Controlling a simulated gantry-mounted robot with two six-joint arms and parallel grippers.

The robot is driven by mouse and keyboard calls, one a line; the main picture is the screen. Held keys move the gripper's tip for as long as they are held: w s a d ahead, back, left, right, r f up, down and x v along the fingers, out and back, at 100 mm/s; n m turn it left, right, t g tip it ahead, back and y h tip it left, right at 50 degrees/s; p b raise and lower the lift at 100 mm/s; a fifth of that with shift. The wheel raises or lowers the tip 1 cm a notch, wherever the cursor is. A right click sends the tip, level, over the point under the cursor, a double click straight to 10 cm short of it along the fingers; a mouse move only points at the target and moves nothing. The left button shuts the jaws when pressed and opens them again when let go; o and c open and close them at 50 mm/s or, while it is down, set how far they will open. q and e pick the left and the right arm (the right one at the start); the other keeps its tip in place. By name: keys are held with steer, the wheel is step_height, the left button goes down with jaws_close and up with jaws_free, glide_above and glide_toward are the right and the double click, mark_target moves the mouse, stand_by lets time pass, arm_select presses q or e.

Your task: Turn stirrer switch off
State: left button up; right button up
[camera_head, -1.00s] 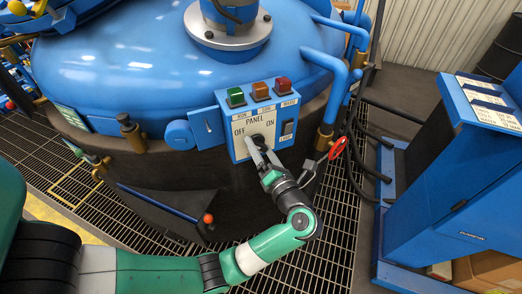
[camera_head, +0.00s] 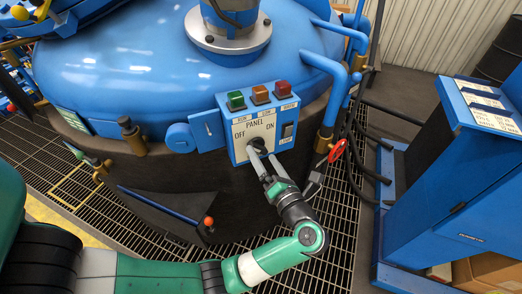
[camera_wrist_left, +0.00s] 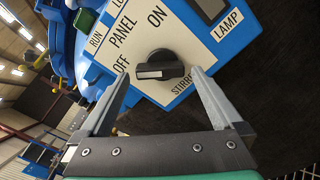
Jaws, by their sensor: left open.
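The control panel (camera_head: 262,130) is a blue box with a white face on the furnace front, marked PANEL, OFF and ON. Its black stirrer knob (camera_head: 257,144) also shows in the left wrist view (camera_wrist_left: 172,68), by a partly hidden stirrer label. There, the knob's white-marked end points left, toward the OFF side. My left gripper (camera_head: 262,158) is open just in front of the knob. In the left wrist view its fingers (camera_wrist_left: 160,80) stand apart on either side of the knob, with gaps visible and nothing held. My right gripper is not in view.
Green, orange and red lamps (camera_head: 260,93) sit atop the panel, and a black lamp switch (camera_head: 288,130) is at its right. Pipes and cables (camera_head: 340,150) run close on the right. A blue cabinet (camera_head: 455,180) stands further right. Floor grating (camera_head: 338,215) lies below.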

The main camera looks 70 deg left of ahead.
arm_select(q)
steer(key=d+p, duration=0.1)
steer(key=d, duration=0.8)
steer(key=shift+w, duration=0.1)
